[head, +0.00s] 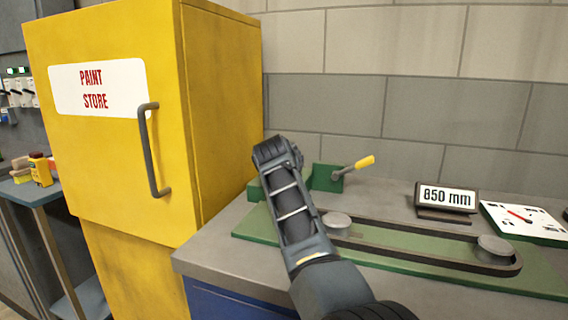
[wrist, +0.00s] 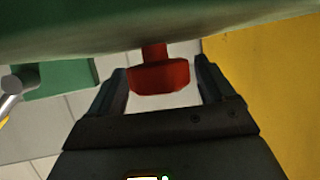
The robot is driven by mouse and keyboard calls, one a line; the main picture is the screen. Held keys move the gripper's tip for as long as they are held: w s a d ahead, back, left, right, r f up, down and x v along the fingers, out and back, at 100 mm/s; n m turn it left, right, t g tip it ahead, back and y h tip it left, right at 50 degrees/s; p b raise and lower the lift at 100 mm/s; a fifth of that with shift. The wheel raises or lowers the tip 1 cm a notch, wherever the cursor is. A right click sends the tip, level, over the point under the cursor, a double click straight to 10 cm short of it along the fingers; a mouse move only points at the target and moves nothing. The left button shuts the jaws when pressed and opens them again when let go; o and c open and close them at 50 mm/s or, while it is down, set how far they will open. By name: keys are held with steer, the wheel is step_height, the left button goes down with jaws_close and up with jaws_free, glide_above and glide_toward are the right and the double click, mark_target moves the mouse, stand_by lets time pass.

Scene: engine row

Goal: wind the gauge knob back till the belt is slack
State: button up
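A red knob (wrist: 160,77) on a short red stem shows in the wrist view, coming off a green part at the top of the picture. My gripper (wrist: 161,68) is open, with one finger on each side of the knob. A gap shows at the right finger; whether the left finger touches cannot be told. In the head view my arm hides the knob and the fingers. The dark belt (head: 425,259) runs around two grey pulleys (head: 337,222) (head: 494,248) on a green plate (head: 548,284). Its sides look nearly straight.
A green block (head: 325,178) with a yellow-handled lever (head: 364,163) stands behind the belt. An "850 mm" sign (head: 447,197) and a white dial with a red needle (head: 522,216) stand right. The yellow paint store (head: 215,120) stands close on the left.

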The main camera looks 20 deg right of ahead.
steer(key=c, duration=0.8)
steer(key=shift+c, duration=0.2)
steer(key=shift+r+p, duration=0.1)
steer(key=shift+p, duration=0.45)
steer(key=shift+d+n+y+p, duration=0.1)
steer(key=shift+n+y+p, duration=0.3)
steer(key=n+y+p, duration=0.1)
steer(key=p, duration=0.2)
steer(key=shift+r+n+t+y, duration=0.1)
steer(key=shift+n+t+y, duration=0.2)
steer(key=shift+y, duration=0.1)
steer(key=shift+f+n+y+p, duration=0.2)
steer(key=shift+n+y+p, duration=0.4)
steer(key=shift+n+y, duration=0.5)
steer(key=shift+f+n+y+b, duration=0.1)
steer(key=shift+n+y+b, duration=0.2)
steer(key=shift+n+y, duration=0.55)
steer(key=shift+y, duration=0.45)
